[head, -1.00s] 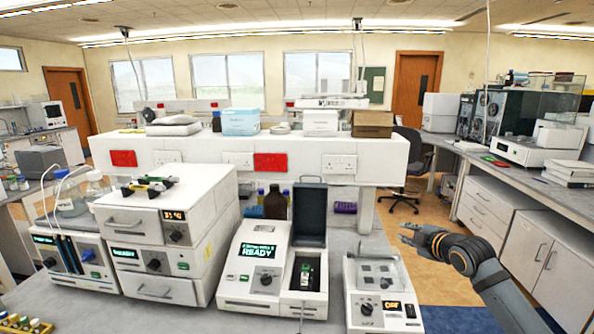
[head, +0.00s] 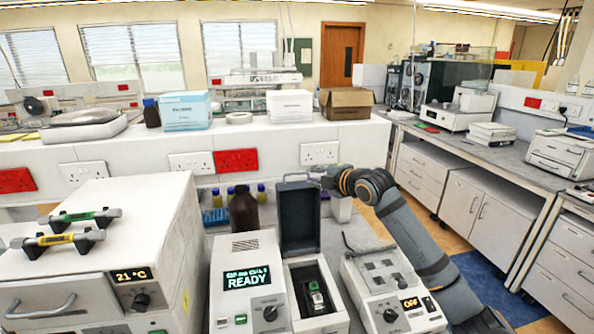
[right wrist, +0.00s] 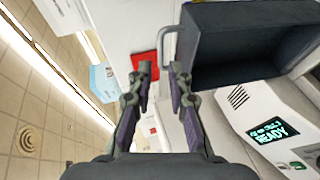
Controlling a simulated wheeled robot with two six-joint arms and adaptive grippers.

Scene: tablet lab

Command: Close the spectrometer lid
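The spectrometer (head: 240,290) is a white unit whose green display reads READY. Its dark lid (head: 300,222) stands open and upright behind the sample bay, where a small item (head: 316,297) with a green top sits. In the right wrist view the lid (right wrist: 235,50) fills the upper right, with a grey loop handle (right wrist: 164,44) at its edge. My right gripper (head: 322,176) is at the lid's top right in the head view. In the right wrist view its fingers (right wrist: 161,72) are apart with nothing between them, close to the handle; contact cannot be told. My left gripper is not in view.
A white instrument reading OFF (head: 390,290) stands right of the spectrometer, below my right arm. A brown bottle (head: 243,212) stands behind it. A white oven-like unit (head: 150,240) is on the left. A raised white shelf with sockets (head: 270,140) runs behind.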

